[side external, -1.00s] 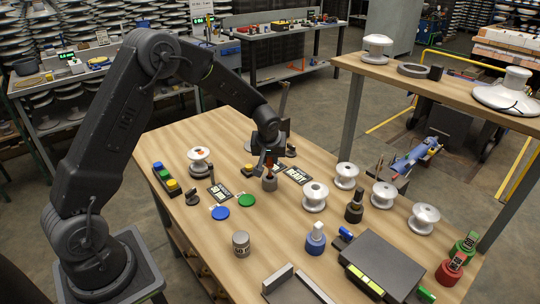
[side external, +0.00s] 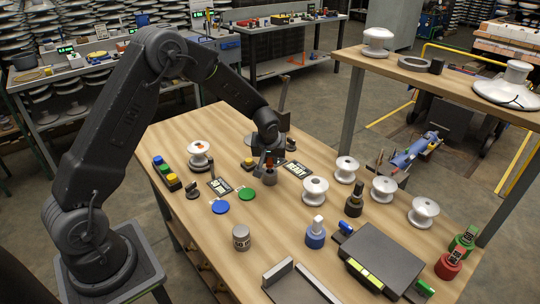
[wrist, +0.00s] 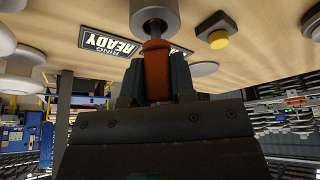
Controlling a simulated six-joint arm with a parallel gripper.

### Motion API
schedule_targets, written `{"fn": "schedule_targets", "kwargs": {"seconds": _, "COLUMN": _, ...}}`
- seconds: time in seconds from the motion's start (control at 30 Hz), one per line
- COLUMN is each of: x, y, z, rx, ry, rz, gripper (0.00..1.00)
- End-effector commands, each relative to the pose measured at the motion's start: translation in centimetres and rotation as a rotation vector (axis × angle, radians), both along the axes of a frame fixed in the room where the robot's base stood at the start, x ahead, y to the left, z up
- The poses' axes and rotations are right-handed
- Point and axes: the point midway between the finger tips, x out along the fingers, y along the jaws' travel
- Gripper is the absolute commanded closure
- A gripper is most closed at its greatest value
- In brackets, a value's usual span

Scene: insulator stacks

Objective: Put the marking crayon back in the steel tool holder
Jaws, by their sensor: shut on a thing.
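The steel tool holder (side external: 269,178) stands on the wooden bench, directly below my gripper (side external: 268,160). In the wrist view it is the grey cylinder (wrist: 155,16) at the top. The marking crayon (wrist: 156,72) is orange-red, and my gripper is shut on it, a finger on either side. The crayon's narrow dark end points at the holder's mouth and meets its rim in the wrist view. I cannot tell how far it is inside. In the side view the crayon is mostly hidden by the fingers.
A "RING READY" plate (wrist: 107,40) lies beside the holder. A yellow button box (wrist: 217,40) is close by. White insulators (side external: 315,190) stand to the right, and blue (side external: 220,207) and green (side external: 247,194) discs lie in front. A can (side external: 241,238) stands nearer the front edge.

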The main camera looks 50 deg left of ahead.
Motion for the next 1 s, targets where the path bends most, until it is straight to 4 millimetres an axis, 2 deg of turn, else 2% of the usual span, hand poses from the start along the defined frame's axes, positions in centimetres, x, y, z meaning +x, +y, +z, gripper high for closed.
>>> {"fn": "schedule_targets", "kwargs": {"seconds": 0.8, "x": 0.0, "y": 0.0, "z": -1.9, "rx": 0.0, "ry": 0.0, "rz": 0.0, "gripper": 1.0}}
{"fn": "schedule_targets", "kwargs": {"seconds": 0.83, "x": 0.0, "y": 0.0, "z": -2.0, "rx": 0.0, "ry": 0.0, "rz": 0.0, "gripper": 0.75}}
{"fn": "schedule_targets", "kwargs": {"seconds": 1.0, "x": 0.0, "y": 0.0, "z": -1.9, "rx": 0.0, "ry": 0.0, "rz": 0.0, "gripper": 0.59}}
